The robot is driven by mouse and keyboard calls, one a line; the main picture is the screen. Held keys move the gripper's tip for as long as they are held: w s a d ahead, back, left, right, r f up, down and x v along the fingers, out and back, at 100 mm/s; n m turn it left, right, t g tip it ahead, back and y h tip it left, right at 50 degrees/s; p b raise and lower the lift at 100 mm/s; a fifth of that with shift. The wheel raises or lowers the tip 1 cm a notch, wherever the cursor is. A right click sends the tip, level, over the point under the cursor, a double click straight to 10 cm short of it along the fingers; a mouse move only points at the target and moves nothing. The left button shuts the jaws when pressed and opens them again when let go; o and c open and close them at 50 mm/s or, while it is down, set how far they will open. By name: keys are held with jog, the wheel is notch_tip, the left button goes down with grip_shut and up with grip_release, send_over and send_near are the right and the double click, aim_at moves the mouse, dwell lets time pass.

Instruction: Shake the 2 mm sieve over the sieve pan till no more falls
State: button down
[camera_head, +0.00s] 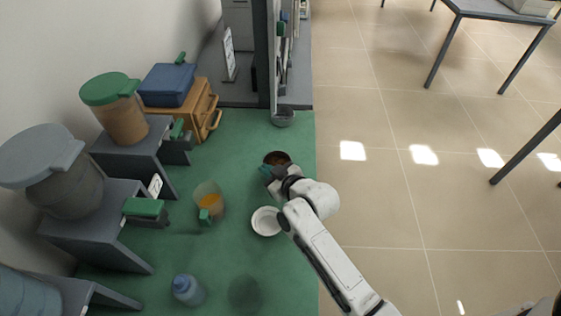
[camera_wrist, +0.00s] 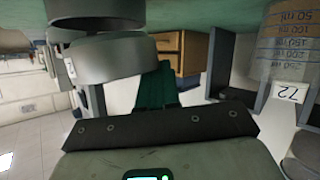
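The 2 mm sieve (camera_wrist: 112,58) is a grey metal ring in the wrist view. In the head view its round opening (camera_head: 277,157) shows brown material inside. The sieve pan (camera_wrist: 92,12) is a darker grey round vessel on the green mat, right against or just under the sieve; the wrist picture is upside down. My gripper (camera_head: 270,172) is at the sieve's near edge. In the wrist view a green piece (camera_wrist: 155,88) reaches from my gripper to the sieve's side, and the gripper appears shut on it. The fingertips' contact is partly hidden.
A white dish (camera_head: 266,221) lies close to my arm. A beaker with orange contents (camera_head: 208,200) and a blue-capped bottle (camera_head: 188,289) stand on the green mat (camera_head: 240,135). A small grey bowl (camera_head: 284,118) is at the far end. Stands with jars (camera_head: 120,118) line the left.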

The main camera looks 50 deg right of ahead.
jog(key=shift+d, duration=1)
jog(key=shift+a+p, duration=0.45)
jog(key=shift+a, duration=0.75)
jog(key=shift+d+b, duration=0.4)
jog(key=shift+d, duration=0.9)
